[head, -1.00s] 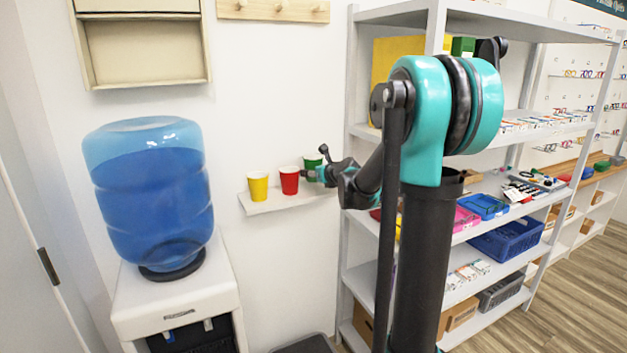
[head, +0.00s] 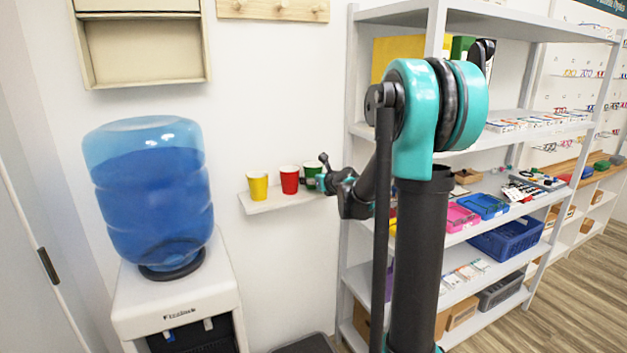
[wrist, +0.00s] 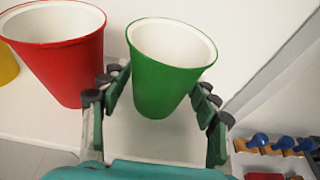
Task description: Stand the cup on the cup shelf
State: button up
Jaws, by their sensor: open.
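The green cup (head: 311,172) is at the right end of the small white wall shelf (head: 262,208), right of the red cup (head: 289,180) and the yellow cup (head: 257,186). In the wrist view the green cup (wrist: 165,75) looks upright, white inside and empty, its base over the shelf surface (wrist: 45,115). My gripper (wrist: 160,95) is open, with fingers on both sides of the green cup. A narrow gap shows on the left; contact on the right I cannot tell. In the head view my gripper (head: 321,180) partly hides the cup.
The red cup (wrist: 62,55) stands close to the left finger. A tall shelving rack (head: 355,245) with trays and boxes stands right of the wall shelf. A water dispenser (head: 175,303) with a blue bottle (head: 150,195) stands at the left.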

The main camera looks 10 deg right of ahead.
jog(key=shift+r, duration=0.15)
jog(key=v, duration=1.2)
jog(key=s+a+f+n+g, duration=0.2)
jog(key=s+f+n+g, duration=0.1)
jog(key=s+f+n, duration=0.5)
jog(key=s+a+f+n+g, duration=0.2)
jog(key=s+f+n, duration=0.45)
jog(key=n, duration=0.35)
jog(key=s+d+f+n+g+h, duration=0.2)
jog(key=s+d+f+n, duration=0.1)
jog(key=s+n, duration=0.4)
jog(key=s+d+f+n+g+h, duration=0.2)
jog(key=s+f+n, duration=0.4)
jog(key=s, duration=0.3)
jog(key=shift+d+f+n+g+h, duration=0.35)
jog(key=shift+d+n, duration=0.15)
jog(key=shift+n, duration=0.2)
jog(key=shift+s, duration=0.1)
